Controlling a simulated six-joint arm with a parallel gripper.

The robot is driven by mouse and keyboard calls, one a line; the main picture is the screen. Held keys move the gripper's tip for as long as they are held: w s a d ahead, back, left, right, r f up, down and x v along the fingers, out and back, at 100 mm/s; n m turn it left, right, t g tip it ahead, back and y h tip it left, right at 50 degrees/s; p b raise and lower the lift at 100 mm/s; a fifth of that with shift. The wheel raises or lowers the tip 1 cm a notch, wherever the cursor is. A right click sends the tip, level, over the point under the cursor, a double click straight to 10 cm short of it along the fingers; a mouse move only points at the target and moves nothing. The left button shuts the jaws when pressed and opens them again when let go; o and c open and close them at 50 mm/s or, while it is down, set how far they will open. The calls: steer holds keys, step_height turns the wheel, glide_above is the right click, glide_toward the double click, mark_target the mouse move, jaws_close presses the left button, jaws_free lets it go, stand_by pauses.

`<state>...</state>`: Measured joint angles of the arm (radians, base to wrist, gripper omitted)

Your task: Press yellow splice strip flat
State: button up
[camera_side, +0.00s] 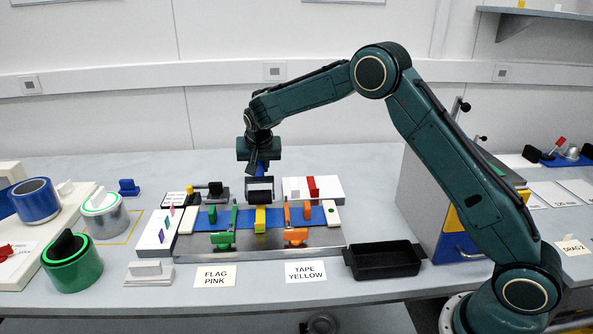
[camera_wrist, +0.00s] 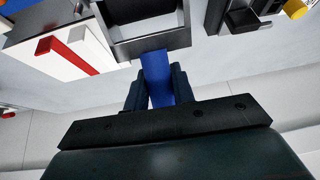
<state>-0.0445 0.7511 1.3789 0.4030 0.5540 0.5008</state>
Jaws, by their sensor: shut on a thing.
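The yellow splice strip (camera_side: 260,219) lies across the blue web (camera_side: 278,216) in the middle of the splice fixture. My gripper (camera_side: 261,166) is above it, shut on the blue handle of a black-framed tool; the handle (camera_wrist: 158,82) shows between the fingers in the wrist view. The tool's black frame (camera_side: 260,188) hangs down just above or behind the strip in the side view; I cannot tell whether it touches. In the wrist view the tool's frame (camera_wrist: 148,40) fills the top middle, and the strip is not visible.
A green clamp (camera_side: 222,238) and an orange clamp (camera_side: 295,235) flank the strip. An empty black tray (camera_side: 384,260) stands right of the fixture. Rolls, including a green one (camera_side: 72,262), stand at left. A white block with a red piece (camera_side: 313,187) sits behind.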

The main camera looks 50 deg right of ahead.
mark_target(258, 175)
steer(key=shift+f, duration=0.45)
stand_by(0.5)
steer(key=shift+s+a+f, duration=0.15)
steer(key=shift+s+a, duration=0.3)
steer(key=shift+s, duration=0.05)
stand_by(0.6)
steer(key=shift+s+a+r, duration=0.25)
steer(key=shift+s+a, duration=0.5)
steer(key=shift+a, duration=0.1)
stand_by(1.4)
steer(key=shift+s+a+f, duration=0.2)
steer(key=shift+s+a, duration=0.25)
steer(key=shift+s, duration=0.1)
stand_by(0.6)
steer(key=shift+s+a+r, duration=0.15)
steer(key=shift+s+a, duration=0.2)
steer(key=shift+a, duration=0.05)
stand_by(0.7)
steer(key=shift+s+a, duration=0.75)
stand_by(0.7)
